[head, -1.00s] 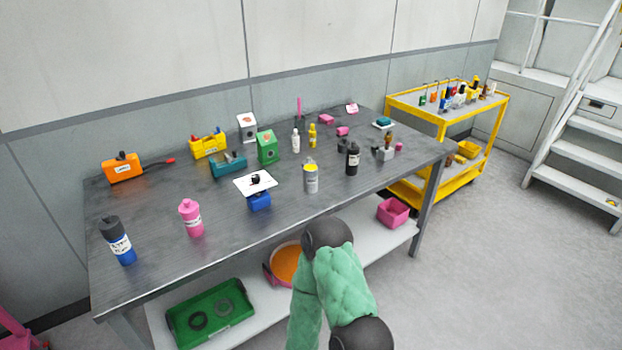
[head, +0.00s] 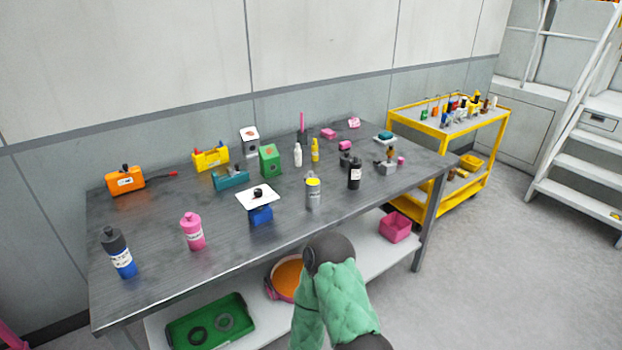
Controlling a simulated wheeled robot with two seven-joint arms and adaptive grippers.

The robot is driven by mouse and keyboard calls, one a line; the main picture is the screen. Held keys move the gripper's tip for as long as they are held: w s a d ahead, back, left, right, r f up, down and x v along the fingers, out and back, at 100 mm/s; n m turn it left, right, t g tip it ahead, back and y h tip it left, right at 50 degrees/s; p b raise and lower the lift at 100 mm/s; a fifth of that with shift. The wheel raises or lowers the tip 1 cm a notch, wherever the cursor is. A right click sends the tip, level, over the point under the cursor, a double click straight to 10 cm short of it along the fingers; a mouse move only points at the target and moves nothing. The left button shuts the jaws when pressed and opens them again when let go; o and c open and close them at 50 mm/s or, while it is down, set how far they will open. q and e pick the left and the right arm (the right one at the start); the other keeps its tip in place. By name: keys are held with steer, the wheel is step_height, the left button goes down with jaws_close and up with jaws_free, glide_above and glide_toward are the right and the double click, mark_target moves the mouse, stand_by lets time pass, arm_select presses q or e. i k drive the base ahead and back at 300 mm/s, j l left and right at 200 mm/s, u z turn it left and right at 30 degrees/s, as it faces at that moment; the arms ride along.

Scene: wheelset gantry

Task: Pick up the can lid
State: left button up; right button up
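A grey can (head: 313,196) with a yellow top (head: 313,181) stands upright near the front edge of the workbench. I cannot tell whether the yellow top is a separate lid. To its left, a white plate (head: 247,201) with a small black piece (head: 258,193) on it sits over a blue block (head: 261,215). I cannot tell whether that black piece is a lid. An arm of mine in a green sleeve rises from the bottom in front of the bench. Neither gripper shows.
The grey workbench (head: 165,262) also holds a pink bottle (head: 192,232), a blue and black bottle (head: 120,255), a black bottle (head: 355,173) and a green box (head: 270,161). A lower shelf carries a green tray (head: 241,304) and a pink bin (head: 396,227). A yellow cart (head: 440,135) stands at right.

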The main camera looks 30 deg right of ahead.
mark_target(310, 174)
steer(key=l+u, duration=0.35)
steer(key=l, duration=0.8)
steer(key=l+u, duration=0.3)
steer(key=l, duration=0.85)
